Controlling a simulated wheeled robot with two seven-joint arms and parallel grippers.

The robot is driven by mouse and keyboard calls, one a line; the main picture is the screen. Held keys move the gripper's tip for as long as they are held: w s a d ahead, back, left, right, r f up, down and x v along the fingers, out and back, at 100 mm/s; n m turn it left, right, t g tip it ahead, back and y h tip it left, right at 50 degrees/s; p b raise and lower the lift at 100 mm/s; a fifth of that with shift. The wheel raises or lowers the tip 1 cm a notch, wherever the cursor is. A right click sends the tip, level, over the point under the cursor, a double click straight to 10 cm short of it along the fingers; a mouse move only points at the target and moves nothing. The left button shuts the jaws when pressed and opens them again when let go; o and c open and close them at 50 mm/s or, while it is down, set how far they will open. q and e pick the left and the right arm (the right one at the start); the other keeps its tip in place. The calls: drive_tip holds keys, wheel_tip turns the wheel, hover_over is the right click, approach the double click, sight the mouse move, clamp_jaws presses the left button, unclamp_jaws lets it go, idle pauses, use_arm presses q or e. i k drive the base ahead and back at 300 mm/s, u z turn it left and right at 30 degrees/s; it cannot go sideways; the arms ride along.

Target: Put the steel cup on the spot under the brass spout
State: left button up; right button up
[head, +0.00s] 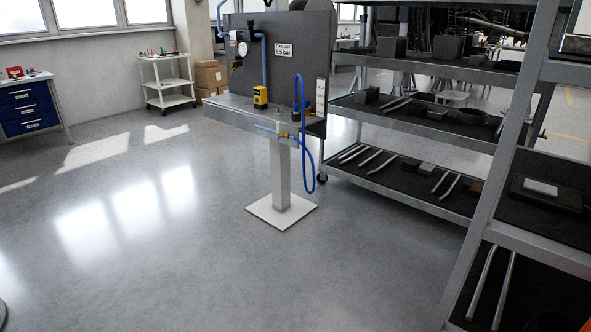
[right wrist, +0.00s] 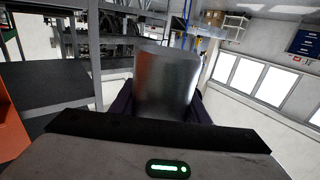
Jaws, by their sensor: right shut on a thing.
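The steel cup (right wrist: 165,82) fills the middle of the right wrist view, a plain grey metal cylinder. My right gripper (right wrist: 160,105) is shut on it, with a dark finger at each side. The cup is held clear of any surface that I can see. In the head view, a small brass-coloured spout (head: 237,64) sticks out low on the left of a grey panel (head: 290,75) on a pedestal stand. Below it is the stand's grey ledge (head: 228,101); a marked spot there is too small to make out. Neither gripper shows in the head view.
A yellow device (head: 260,96) stands on the ledge right of the spout. A blue hose (head: 306,150) hangs at the stand's right end. Loaded shelving (head: 420,125) lies close on the right. The floor (head: 150,240) before the stand is clear.

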sight(234, 101)
drive_tip(key=u, duration=1.1)
drive_tip(key=i, duration=6.15)
drive_tip(key=z, duration=1.95)
drive_tip(key=i, duration=0.55)
